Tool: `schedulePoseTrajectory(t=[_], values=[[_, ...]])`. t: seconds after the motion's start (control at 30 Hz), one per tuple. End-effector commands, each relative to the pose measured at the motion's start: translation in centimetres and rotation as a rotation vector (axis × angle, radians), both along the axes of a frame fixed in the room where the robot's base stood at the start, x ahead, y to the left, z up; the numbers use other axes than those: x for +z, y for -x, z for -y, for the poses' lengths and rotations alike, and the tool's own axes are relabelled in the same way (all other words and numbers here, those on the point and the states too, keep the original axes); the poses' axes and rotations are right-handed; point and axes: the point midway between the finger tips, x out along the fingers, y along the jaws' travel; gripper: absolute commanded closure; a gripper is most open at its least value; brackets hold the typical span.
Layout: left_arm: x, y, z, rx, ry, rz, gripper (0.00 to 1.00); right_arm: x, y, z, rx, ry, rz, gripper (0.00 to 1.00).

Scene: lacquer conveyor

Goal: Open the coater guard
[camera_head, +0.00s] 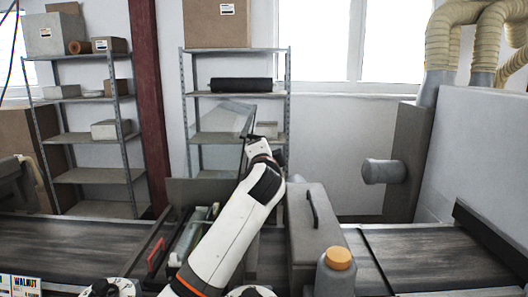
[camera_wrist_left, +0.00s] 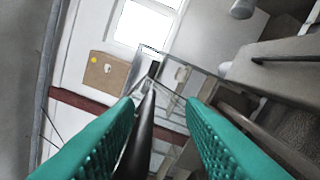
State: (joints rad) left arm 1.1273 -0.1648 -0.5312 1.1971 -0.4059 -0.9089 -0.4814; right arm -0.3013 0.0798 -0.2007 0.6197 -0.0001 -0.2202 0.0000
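The clear coater guard (camera_head: 228,118) stands raised and tilted in the middle of the head view, in front of the back shelf. The coater (camera_head: 192,240) with its rollers lies below it, partly hidden by my white arm. My left gripper (camera_head: 254,140) is at the guard's dark right-hand edge; its fingers are too small to make out there. In the left wrist view its teal fingers (camera_wrist_left: 163,102) are spread apart, with a dark bar (camera_wrist_left: 139,140) between them. The bar seems nearer the left finger; contact is unclear. My right gripper is not in view.
A grey housing (camera_head: 305,240) with a black handle stands right of my arm, behind a grey bottle with an orange cap (camera_head: 339,258). Conveyor belts run left (camera_head: 70,245) and right (camera_head: 430,258). Shelves (camera_head: 100,175) stand behind. A grey cylinder (camera_head: 383,171) sticks out at the right.

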Motion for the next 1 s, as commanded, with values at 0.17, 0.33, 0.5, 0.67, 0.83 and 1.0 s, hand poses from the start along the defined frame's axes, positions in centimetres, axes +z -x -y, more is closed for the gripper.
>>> schedulePoseTrajectory(t=[0.17,0.33,0.5,0.67,0.83,1.0], values=[[0.1,0.0,-0.1,0.002,0.000,0.000,0.66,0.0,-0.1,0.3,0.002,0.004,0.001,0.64],[0.1,0.1,-0.2,0.002,0.000,0.003,0.66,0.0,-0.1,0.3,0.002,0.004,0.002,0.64],[0.0,1.4,-0.2,0.001,0.001,0.007,0.66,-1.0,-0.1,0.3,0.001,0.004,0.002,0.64],[-0.3,4.4,-0.2,-0.001,0.003,0.008,0.66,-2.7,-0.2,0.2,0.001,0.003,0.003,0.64],[-0.2,8.1,-0.3,-0.002,0.001,0.007,0.66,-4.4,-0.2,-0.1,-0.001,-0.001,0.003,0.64],[-0.1,10.8,-0.3,-0.002,0.000,0.005,0.66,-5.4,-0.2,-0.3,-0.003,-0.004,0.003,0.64]])
